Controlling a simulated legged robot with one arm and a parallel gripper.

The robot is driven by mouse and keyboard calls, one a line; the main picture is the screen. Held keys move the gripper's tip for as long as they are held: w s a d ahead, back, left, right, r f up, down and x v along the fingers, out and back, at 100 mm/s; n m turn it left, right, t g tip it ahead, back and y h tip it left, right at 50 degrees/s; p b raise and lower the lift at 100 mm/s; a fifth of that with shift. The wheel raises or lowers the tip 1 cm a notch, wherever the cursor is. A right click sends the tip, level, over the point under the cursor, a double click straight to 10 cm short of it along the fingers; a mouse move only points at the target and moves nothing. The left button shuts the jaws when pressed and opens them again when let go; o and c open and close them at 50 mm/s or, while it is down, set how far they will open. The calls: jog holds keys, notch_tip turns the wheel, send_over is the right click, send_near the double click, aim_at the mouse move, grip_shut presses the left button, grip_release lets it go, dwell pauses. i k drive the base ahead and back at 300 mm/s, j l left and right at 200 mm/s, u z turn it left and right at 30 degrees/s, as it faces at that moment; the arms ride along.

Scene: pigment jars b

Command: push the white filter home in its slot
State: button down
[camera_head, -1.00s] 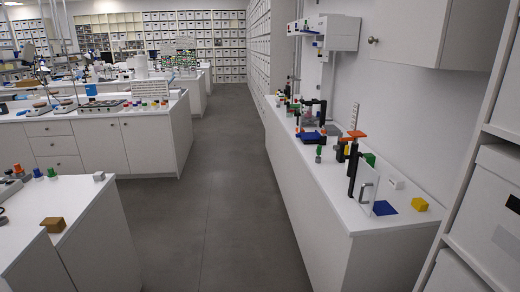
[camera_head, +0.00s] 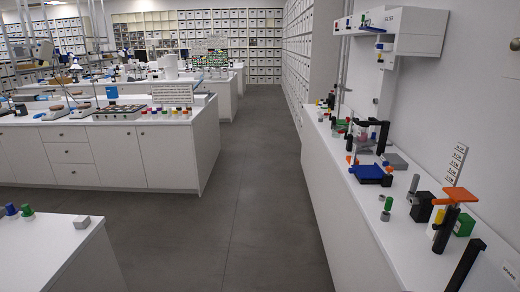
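I cannot make out a white filter or its slot for certain at this size. The right bench (camera_head: 345,180) holds several small devices. My gripper is not in view.
A clear grey floor aisle (camera_head: 250,190) runs between the right bench and the left benches. A white wall cabinet (camera_head: 415,30) hangs at the upper right.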

aim_at(379, 47)
jog(key=i+u, duration=0.3)
jog(key=i, duration=1.55)
